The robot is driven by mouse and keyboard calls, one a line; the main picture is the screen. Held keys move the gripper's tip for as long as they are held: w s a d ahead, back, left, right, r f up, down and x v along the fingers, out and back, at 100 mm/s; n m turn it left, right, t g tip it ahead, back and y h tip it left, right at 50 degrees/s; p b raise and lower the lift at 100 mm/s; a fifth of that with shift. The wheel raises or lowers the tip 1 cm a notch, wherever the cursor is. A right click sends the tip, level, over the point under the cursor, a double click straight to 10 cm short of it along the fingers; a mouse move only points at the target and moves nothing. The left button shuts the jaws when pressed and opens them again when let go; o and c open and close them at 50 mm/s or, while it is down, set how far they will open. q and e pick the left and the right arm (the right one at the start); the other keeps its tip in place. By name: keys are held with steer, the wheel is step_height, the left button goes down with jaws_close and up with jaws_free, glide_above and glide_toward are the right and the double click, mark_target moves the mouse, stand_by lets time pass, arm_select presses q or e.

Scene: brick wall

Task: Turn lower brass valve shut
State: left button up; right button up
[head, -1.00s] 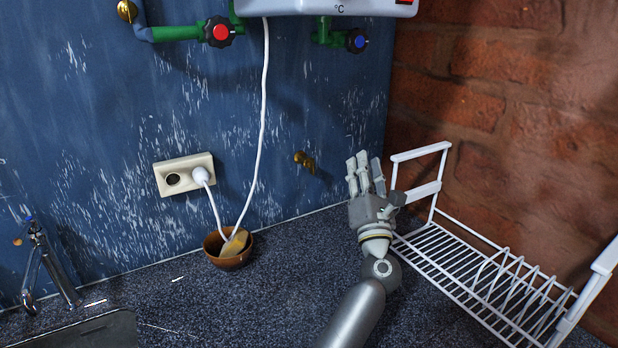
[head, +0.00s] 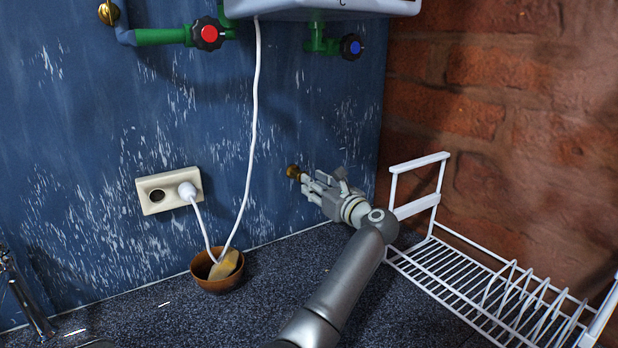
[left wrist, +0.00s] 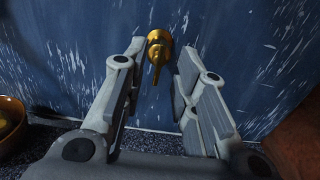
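The lower brass valve (head: 293,171) sticks out of the blue wall, low down and left of the wall corner. In the left wrist view the brass valve (left wrist: 158,42) has a round body with a narrow lever pointing down. My left gripper (head: 309,185) is at the valve, its fingers pointing toward the wall and hiding part of it in the head view. In the left wrist view my left gripper (left wrist: 158,68) is open, with the lever in the gap between its fingers. I see no finger clearly touching it. My right gripper is not in view.
A white dish rack (head: 440,268) stands right of my left arm by the brick wall. A brown bowl (head: 217,284) and a white socket (head: 169,190) with a plugged-in cord are to the left. Red-knob (head: 208,33) and blue-knob (head: 351,47) valves are above. An upper brass fitting (head: 108,12) is at top left.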

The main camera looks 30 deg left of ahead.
arm_select(q)
steer(key=shift+x, duration=1.55)
steer(key=c, duration=0.5)
jaws_close()
